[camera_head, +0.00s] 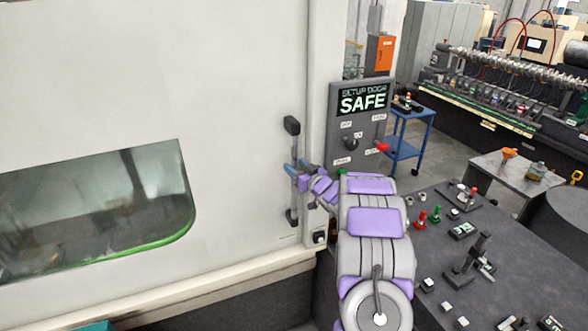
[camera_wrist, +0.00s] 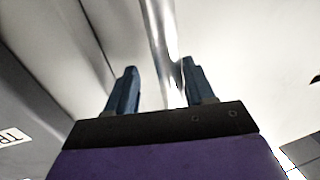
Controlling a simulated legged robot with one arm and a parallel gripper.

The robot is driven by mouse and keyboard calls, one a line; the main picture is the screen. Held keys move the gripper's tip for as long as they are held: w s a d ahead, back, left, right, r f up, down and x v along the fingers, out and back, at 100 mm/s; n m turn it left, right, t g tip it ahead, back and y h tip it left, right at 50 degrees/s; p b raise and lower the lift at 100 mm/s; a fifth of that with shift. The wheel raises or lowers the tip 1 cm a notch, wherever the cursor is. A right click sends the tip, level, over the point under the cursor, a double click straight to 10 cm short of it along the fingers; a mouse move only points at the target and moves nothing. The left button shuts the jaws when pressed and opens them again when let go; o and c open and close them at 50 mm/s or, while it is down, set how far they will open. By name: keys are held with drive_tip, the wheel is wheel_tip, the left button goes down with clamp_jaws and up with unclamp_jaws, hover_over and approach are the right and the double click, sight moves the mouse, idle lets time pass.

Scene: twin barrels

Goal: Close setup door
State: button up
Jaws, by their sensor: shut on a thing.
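The setup door (camera_head: 200,80) is the large white panel with a window (camera_head: 110,205) at the left of the head view. Its right edge lies against or very near the white frame post (camera_head: 322,80); I cannot tell whether a gap is left. A vertical bar handle (camera_head: 292,212) with dark ends stands near that edge. My gripper (camera_head: 295,168) is shut on the handle, about mid-height. In the wrist view the shiny handle bar (camera_wrist: 155,30) runs between the blue fingers of my gripper (camera_wrist: 160,80). My arm hides part of the post.
A grey control panel (camera_head: 360,125) with a display reading "SETUP DOOR SAFE" stands right of the post. A dark console (camera_head: 490,260) with buttons and levers fills the lower right, close to my arm. A blue cart (camera_head: 405,150) stands behind.

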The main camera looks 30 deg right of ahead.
drive_tip(key=shift+a, duration=0.15)
drive_tip(key=s+b, duration=0.3)
drive_tip(key=s, duration=1.4)
drive_tip(key=shift+s, duration=0.15)
drive_tip(key=shift+f, duration=0.1)
